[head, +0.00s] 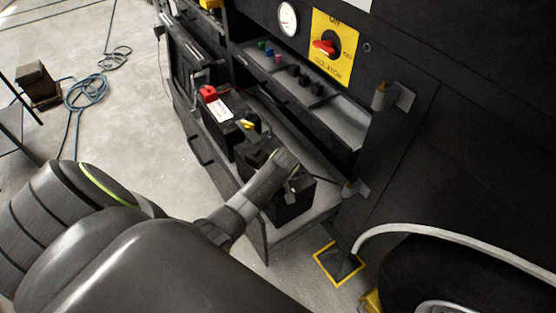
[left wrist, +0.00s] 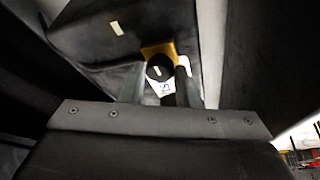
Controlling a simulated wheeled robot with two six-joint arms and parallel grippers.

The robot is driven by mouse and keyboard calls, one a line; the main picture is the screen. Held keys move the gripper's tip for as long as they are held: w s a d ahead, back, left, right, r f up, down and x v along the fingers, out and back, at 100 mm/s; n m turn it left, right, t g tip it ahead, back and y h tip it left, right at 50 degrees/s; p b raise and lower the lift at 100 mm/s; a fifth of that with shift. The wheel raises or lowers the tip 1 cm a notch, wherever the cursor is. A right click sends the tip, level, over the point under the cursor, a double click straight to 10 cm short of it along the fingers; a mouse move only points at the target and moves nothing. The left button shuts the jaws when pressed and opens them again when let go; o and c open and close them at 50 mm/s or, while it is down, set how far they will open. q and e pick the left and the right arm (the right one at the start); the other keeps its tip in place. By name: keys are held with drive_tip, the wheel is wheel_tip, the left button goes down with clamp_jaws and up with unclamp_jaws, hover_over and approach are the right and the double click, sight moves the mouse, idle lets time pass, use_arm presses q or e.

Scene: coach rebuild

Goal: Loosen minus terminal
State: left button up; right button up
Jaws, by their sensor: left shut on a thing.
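Two black batteries sit on the pull-out tray (head: 262,232) of the dark cabinet. The rear battery (head: 228,122) has a red terminal cover and a white label on top. The front battery (head: 296,205) is partly hidden by my left arm. My left gripper (head: 288,167) reaches over the front battery's top; its fingertips are hard to make out in the head view. In the left wrist view, my left gripper (left wrist: 158,84) is shut on a round black terminal knob (left wrist: 157,68) with a brass-coloured piece (left wrist: 160,49) behind it. My right gripper is out of view.
A yellow isolator plate (head: 335,48) with a red switch is on the panel above. A shelf (head: 310,88) with coloured knobs runs over the batteries. A white hose (head: 440,232) and dark wheel are at right. The floor at left is mostly clear, with a blue hose coil (head: 86,91).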

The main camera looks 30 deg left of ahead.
use_arm(q)
drive_tip(key=shift+w, duration=0.1)
drive_tip(key=o, duration=1)
drive_tip(key=shift+c, duration=0.2)
drive_tip(key=v, duration=1.7)
drive_tip(key=shift+r, duration=0.15)
